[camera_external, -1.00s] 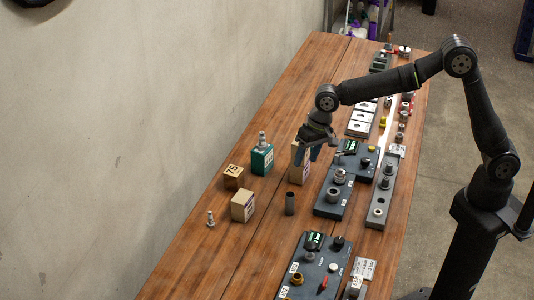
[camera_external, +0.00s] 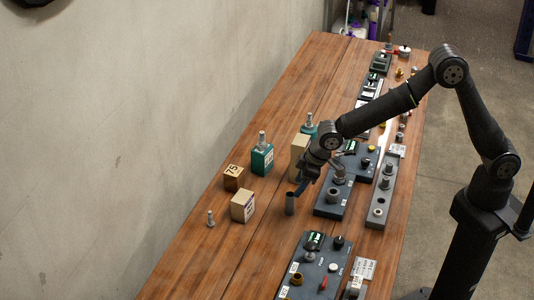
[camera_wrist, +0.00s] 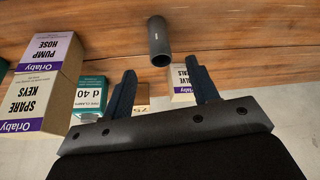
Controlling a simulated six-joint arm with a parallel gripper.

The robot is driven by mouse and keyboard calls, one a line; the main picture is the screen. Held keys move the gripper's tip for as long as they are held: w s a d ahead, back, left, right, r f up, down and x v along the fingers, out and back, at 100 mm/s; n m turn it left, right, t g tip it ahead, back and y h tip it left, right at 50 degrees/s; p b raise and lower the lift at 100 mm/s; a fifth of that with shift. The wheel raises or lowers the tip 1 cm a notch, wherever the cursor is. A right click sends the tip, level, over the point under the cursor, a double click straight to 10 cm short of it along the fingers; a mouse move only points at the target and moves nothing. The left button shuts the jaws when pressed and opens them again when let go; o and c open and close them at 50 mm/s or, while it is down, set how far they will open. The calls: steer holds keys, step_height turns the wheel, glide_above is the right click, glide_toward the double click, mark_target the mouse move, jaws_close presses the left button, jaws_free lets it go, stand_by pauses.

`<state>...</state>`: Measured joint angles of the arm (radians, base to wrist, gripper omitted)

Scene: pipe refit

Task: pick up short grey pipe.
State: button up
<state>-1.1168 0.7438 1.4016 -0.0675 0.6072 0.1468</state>
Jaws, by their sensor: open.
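The short grey pipe (camera_external: 290,204) stands upright on the wooden table, left of the grey fixture block. In the wrist view the pipe (camera_wrist: 159,42) shows above and between the fingertips, with its open end visible. My gripper (camera_external: 301,187) is open and empty, just above and beside the pipe's top in the external view. In the wrist view my gripper's two fingers (camera_wrist: 162,80) are spread apart, with nothing between them. I cannot tell whether a finger touches the pipe.
A tan box (camera_external: 243,206), a "75" wooden block (camera_external: 233,177), a teal box (camera_external: 262,160) and a bolt (camera_external: 210,218) stand left of the pipe. A tall box (camera_external: 299,146) is behind it. The grey fixture (camera_external: 331,206) lies close on the right. Bare table is in front.

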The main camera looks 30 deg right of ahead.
mark_target(292, 199)
steer(key=shift+x, duration=3.75)
steer(key=shift+s+d+f, duration=0.1)
steer(key=shift+d, duration=0.05)
steer(key=c, duration=1)
